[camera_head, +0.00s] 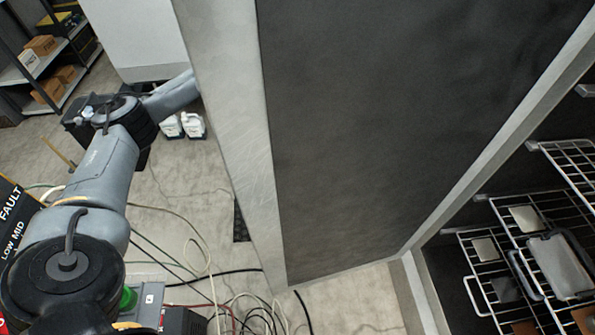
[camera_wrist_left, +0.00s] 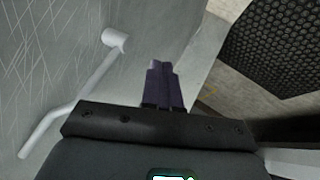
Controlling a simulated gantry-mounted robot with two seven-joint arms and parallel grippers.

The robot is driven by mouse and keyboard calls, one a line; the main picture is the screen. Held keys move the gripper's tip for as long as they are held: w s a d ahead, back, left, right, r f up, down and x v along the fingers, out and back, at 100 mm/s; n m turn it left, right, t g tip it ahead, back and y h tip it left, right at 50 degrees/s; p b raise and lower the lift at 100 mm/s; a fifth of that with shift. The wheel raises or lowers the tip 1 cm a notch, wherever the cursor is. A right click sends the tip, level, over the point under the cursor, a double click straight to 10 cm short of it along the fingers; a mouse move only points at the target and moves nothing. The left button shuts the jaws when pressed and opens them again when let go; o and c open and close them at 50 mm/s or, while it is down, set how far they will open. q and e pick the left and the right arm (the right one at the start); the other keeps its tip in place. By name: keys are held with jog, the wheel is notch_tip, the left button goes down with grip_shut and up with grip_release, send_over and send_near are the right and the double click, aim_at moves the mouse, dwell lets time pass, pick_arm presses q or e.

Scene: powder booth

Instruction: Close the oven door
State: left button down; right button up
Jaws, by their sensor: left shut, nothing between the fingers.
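The oven door (camera_head: 400,120) stands open across the middle of the head view, its dark inner panel facing me inside a pale metal frame. The oven (camera_head: 430,290) opens at the right, with wire racks inside. My left arm comes in from the left and passes behind the door, so the door hides its gripper there. In the left wrist view my left gripper (camera_wrist_left: 163,68) is shut and empty, in front of the door's scratched grey outer face (camera_wrist_left: 60,45). The white bar handle (camera_wrist_left: 75,100) is left of the fingers. I cannot tell whether the fingertips touch the door.
Wire racks (camera_head: 486,265) hold trays and small plates inside the oven. Hoses and cables (camera_head: 205,265) lie on the concrete floor below the door. White jugs (camera_head: 183,126) and a shelf with boxes (camera_head: 52,65) stand farther back. A black perforated mat (camera_wrist_left: 285,50) shows in the wrist view.

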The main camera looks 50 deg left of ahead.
pick_arm(q)
jog(key=d+f+p, duration=0.3)
jog(key=d+f, duration=0.2)
jog(key=d, duration=0.3)
jog(key=shift+w, duration=0.15)
jog(key=shift+d, duration=0.1)
